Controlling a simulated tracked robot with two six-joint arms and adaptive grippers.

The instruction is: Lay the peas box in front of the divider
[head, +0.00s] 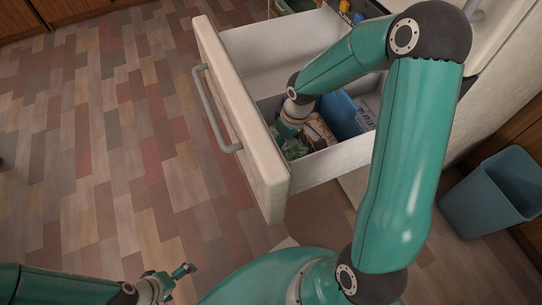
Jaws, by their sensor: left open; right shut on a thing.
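The open drawer (247,148) holds several items. My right gripper (287,140) is down inside it near the front panel, shut on a greenish thing (295,150) that appears to be the peas box. The fingers and most of that thing are hidden or too small to make out. A blue upright piece (342,114), perhaps the divider, stands to the right of the gripper; I cannot tell for sure. My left gripper (182,276) is open and empty, low over the floor, outside the drawer.
A brownish patterned item (319,130) lies between my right gripper and the blue piece. A pale printed item (367,110) is at the drawer's right. The drawer handle (215,110) juts out left. A blue-grey bin (492,192) stands at right. The floor at left is clear.

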